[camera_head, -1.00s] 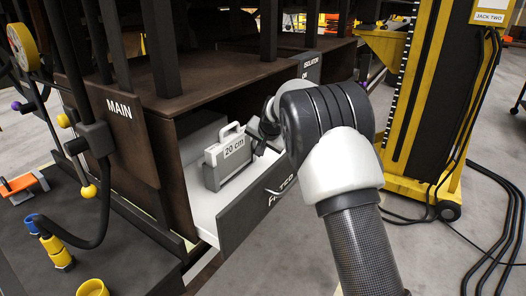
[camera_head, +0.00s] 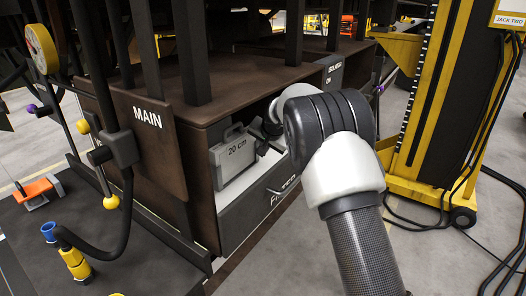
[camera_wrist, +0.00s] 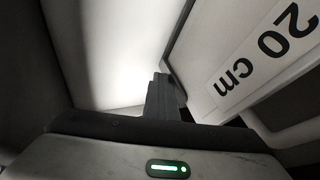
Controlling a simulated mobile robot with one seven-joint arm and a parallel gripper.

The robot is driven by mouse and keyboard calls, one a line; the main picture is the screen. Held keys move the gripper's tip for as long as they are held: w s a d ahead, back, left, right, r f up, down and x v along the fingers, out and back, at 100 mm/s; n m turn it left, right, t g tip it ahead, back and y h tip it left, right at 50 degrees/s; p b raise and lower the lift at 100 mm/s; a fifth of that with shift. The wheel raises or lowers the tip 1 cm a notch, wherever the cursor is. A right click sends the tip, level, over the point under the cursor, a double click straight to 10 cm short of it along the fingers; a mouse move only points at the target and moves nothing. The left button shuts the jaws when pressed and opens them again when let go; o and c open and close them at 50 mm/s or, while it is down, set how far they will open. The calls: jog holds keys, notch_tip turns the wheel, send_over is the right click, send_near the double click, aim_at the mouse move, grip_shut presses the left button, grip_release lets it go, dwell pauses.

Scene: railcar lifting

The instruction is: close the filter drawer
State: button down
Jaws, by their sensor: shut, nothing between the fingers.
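The filter drawer (camera_head: 240,218) has a dark front with partly hidden lettering and a white inside. My arm hides the drawer's right part in the head view.
The brown cabinet (camera_head: 200,110) carries a MAIN panel (camera_head: 147,118) at the left. A yellow jack (camera_head: 440,110) stands at the right, with black cables on the floor. At lower left are a hose with a blue and yellow fitting (camera_head: 70,255) and an orange tool (camera_head: 38,188).

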jog(key=shift+a+r, duration=0.25)
jog(key=shift+a, duration=0.1)
